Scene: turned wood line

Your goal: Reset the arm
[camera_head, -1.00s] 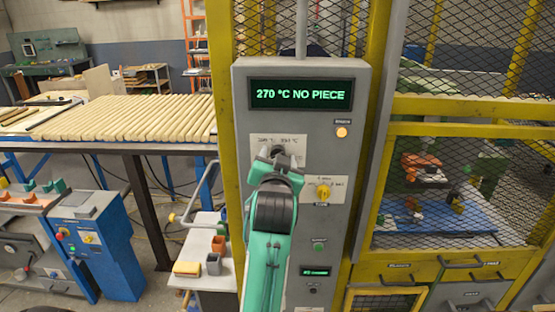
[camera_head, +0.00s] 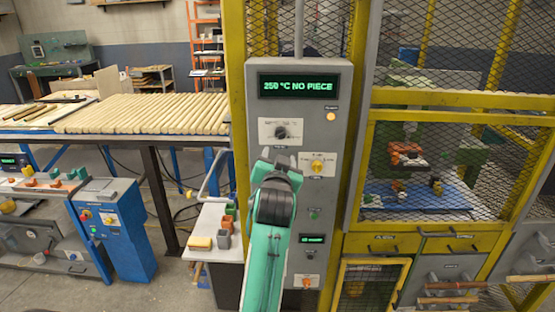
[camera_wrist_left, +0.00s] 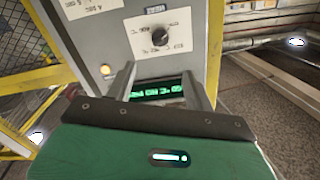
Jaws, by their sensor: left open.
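My left gripper (camera_head: 281,155) is open and empty in front of the grey control panel (camera_head: 340,160). Its tips stand just below the black dial (camera_head: 281,132) on a white plate, apart from it. In the left wrist view, which looks upside down, the open fingers (camera_wrist_left: 160,87) frame a green display (camera_wrist_left: 158,89), and the dial (camera_wrist_left: 160,37) lies clear beyond them. In the head view the top display (camera_head: 297,86) reads 250 °C NO PIECE. My right gripper is out of view.
A rack of wooden bars (camera_head: 150,113) and a small white table (camera_head: 215,222) stand at left.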

